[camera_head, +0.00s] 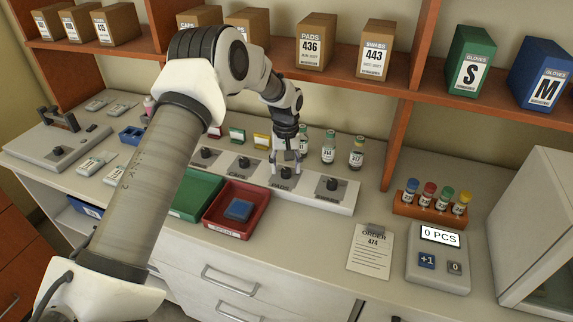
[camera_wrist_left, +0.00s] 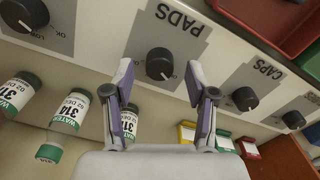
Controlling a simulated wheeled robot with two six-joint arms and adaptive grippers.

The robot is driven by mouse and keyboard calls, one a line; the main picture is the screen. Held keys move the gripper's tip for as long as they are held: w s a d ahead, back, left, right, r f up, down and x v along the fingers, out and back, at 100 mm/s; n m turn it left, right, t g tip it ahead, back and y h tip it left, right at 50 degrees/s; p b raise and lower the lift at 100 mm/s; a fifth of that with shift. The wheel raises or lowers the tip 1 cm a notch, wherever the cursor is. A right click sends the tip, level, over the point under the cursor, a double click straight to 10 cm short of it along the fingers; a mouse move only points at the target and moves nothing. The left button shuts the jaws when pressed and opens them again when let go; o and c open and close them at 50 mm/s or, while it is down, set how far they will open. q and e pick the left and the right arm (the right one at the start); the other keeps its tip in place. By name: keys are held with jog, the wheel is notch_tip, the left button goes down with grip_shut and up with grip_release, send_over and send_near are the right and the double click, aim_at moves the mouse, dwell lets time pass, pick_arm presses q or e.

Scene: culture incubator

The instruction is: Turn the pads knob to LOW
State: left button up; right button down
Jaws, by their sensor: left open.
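The pads knob (camera_wrist_left: 159,63) is a round black dial on a grey plate marked PADS (camera_wrist_left: 176,20) in the left wrist view. A pale pointer mark shows on its face, towards the lower right; I cannot read the setting it points to. My left gripper (camera_wrist_left: 159,73) is open, with one finger on either side of the knob and a gap on both sides. In the head view the left gripper (camera_head: 285,165) points down over the pads knob (camera_head: 286,172) on the white knob panel (camera_head: 308,196). My right gripper is not in view.
The caps knob (camera_wrist_left: 245,98) and another black knob (camera_head: 332,184) flank the pads knob. Several water vials (camera_head: 328,149) stand behind the panel. A red bin (camera_head: 224,228) with a blue item and a green bin (camera_head: 196,196) sit in front. An order sheet (camera_head: 370,252) lies right.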

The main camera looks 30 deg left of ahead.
pick_arm(q)
jog(key=shift+w+a+f, duration=0.1)
jog(key=shift+w+f, duration=0.1)
jog(key=shift+f, duration=0.45)
jog(key=shift+s+r, duration=0.2)
jog(key=shift+s, duration=0.05)
jog(key=shift+c, duration=0.4)
grip_shut()
jog(key=shift+m, duration=0.4)
jog(key=m+p, duration=0.1)
jog(key=m, duration=1)
jog(key=shift+f, duration=0.1)
